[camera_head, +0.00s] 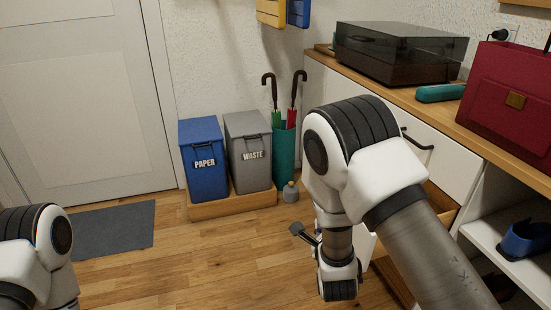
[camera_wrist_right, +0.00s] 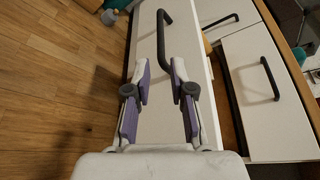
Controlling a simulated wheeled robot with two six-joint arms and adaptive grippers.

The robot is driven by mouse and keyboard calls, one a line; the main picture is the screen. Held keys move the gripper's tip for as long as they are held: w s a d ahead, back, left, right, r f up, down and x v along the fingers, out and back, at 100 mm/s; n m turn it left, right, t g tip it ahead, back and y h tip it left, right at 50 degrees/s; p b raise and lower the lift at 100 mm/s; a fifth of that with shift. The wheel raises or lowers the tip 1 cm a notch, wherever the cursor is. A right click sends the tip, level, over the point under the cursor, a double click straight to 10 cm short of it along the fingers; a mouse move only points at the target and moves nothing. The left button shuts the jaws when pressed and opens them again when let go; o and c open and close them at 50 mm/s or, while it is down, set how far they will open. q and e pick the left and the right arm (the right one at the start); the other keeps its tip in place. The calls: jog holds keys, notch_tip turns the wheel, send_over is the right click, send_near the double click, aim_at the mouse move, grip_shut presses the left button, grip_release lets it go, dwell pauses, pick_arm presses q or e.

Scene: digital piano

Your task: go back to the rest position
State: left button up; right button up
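My right gripper (camera_wrist_right: 161,72) is open in the right wrist view, its two purple-and-white fingers apart. A white drawer front with a black bar handle (camera_wrist_right: 164,42) is just beyond the fingertips. The handle is not gripped. In the head view my right arm reaches down in front of the cabinet and hides most of this drawer; one dark finger of the gripper shows at its left. The drawer seems partly pulled out, with wooden interior (camera_head: 441,206) showing. My left arm is at the lower left edge of the head view; its gripper is out of frame.
The white cabinet has a wooden top (camera_head: 415,101) holding a turntable (camera_head: 400,53), a teal case (camera_head: 440,92) and a red bag (camera_head: 507,95). Blue paper (camera_head: 203,158) and grey waste (camera_head: 248,151) bins and an umbrella stand (camera_head: 285,148) are along the wall.

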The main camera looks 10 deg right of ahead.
jog(key=s+d+f+n+g+y, duration=0.1)
jog(key=s+d+f+n+g, duration=0.2)
jog(key=s+f, duration=0.6)
jog(key=s+f+n+g, duration=0.2)
jog(key=s+f+g, duration=0.2)
jog(key=s+f, duration=0.45)
jog(key=s+a+f+n+g+y, duration=0.2)
jog(key=s+f+n+g, duration=0.15)
jog(key=s+n, duration=0.6)
jog(key=s+a+f+n+g+y, duration=0.15)
jog(key=s+n+g, duration=0.45)
jog(key=n, duration=0.6)
notch_tip(320, 180, up, 28)
jog(key=t+p, duration=0.1)
jog(key=p, duration=2.8)
jog(key=shift+s+d+r+t, duration=0.15)
jog(key=shift+s+r+t, duration=0.05)
jog(key=shift+s+t, duration=0.2)
jog(key=shift+h, duration=0.25)
